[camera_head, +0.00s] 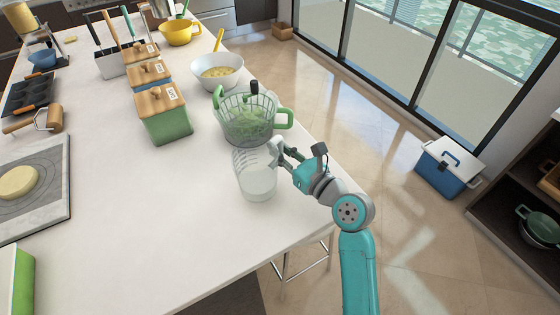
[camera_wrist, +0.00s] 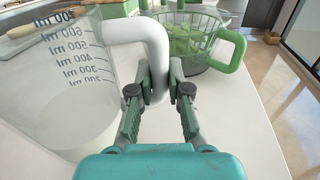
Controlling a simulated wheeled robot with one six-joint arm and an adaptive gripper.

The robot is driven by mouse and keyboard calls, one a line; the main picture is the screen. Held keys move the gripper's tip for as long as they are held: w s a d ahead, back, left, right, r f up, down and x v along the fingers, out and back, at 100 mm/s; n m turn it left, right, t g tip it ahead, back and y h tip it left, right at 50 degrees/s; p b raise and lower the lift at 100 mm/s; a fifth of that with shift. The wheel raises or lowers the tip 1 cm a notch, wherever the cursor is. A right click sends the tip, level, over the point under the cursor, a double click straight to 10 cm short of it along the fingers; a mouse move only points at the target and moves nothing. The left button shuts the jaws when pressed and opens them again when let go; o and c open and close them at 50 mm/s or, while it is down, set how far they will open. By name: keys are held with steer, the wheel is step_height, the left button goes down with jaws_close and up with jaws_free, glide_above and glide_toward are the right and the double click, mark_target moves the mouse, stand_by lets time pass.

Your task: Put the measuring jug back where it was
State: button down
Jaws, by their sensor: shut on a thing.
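The measuring jug (camera_head: 256,178) is clear with a white handle and holds a pale, cloudy content. It looks upright, at the right part of the white counter; I cannot tell whether its base touches the counter. In the wrist view the jug (camera_wrist: 70,85) fills the left side, with its printed scale seen mirrored. My gripper (camera_head: 279,155) is at the right of the jug. In the wrist view my gripper (camera_wrist: 158,92) is shut on the jug's white handle (camera_wrist: 150,38).
A green salad spinner (camera_head: 247,122) with leaves stands just behind the jug. A white bowl (camera_head: 217,74) and a green canister (camera_head: 166,122) are farther back. A board with dough (camera_head: 38,180) lies at left. The counter (camera_head: 150,220) is clear left of the jug.

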steer(key=shift+d+f, duration=0.15)
steer(key=shift+f, duration=1.55)
steer(key=shift+f, duration=0.1)
steer(key=c, duration=1.1)
jaws_free()
steer(key=shift+d, duration=0.1)
steer(key=v, duration=1.2)
